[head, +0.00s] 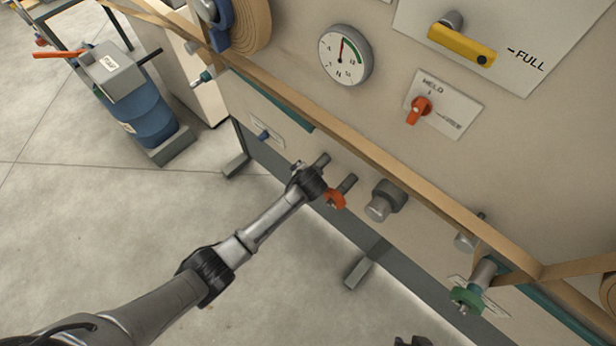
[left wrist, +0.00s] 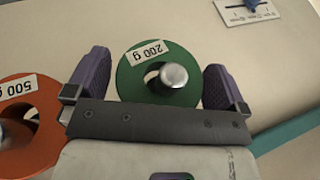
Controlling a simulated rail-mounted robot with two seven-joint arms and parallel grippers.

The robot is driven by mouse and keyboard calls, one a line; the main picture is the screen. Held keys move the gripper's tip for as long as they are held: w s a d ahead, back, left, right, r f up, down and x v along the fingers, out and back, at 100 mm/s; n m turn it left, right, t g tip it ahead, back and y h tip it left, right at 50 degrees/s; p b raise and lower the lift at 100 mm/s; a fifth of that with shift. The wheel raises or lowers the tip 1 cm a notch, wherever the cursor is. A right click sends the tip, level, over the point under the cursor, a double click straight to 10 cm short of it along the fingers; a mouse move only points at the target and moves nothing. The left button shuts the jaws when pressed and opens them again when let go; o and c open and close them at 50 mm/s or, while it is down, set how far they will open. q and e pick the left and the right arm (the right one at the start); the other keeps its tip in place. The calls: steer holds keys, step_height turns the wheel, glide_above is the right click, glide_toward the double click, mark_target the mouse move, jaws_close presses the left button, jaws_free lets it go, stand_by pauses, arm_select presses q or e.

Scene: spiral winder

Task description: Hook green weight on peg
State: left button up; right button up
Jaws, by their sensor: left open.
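The green weight (left wrist: 133,75), a disc marked 200 g, sits in the left wrist view with a metal peg's round end (left wrist: 173,75) showing through its central hole. My left gripper (left wrist: 158,82) is open, one purple finger on each side of the disc, with small gaps. In the head view the left gripper (head: 308,182) is at the machine's lower front and hides the green weight. An orange weight (left wrist: 30,122) marked 500 g is on the peg beside it, also seen in the head view (head: 335,198). A dark part (head: 410,341) at the bottom edge may be my right gripper; its jaws are unclear.
A tan strap (head: 330,125) runs diagonally across the machine front. A blue knob (head: 263,135) is left of the pegs.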

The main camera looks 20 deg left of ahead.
arm_select(q)
steer(key=s+d+r+n+t+h+p, duration=0.15)
steer(key=s+r, duration=0.25)
steer(key=r, duration=0.4)
steer(key=s+r+h+p, duration=0.15)
steer(key=s+r, duration=0.25)
steer(key=r, duration=0.4)
steer(key=s+r+t+p, duration=0.1)
steer(key=s+r+p, duration=0.15)
steer(key=r, duration=0.65)
steer(key=s+a+f+n+g, duration=0.15)
steer(key=s+f, duration=0.25)
steer(key=s, duration=0.5)
steer(key=s+a+f+g, duration=0.2)
steer(key=s+a+f, duration=0.1)
steer(key=s, duration=0.6)
steer(key=s+a+f+g, duration=0.2)
steer(key=s+a+f, duration=0.15)
steer(key=s, duration=0.45)
step_height(320, 180, up, 37)
steer(key=p, duration=3.7)
steer(key=shift+w+d+t, duration=0.25)
steer(key=shift+d+t, duration=0.05)
steer(key=shift+d, duration=0.15)
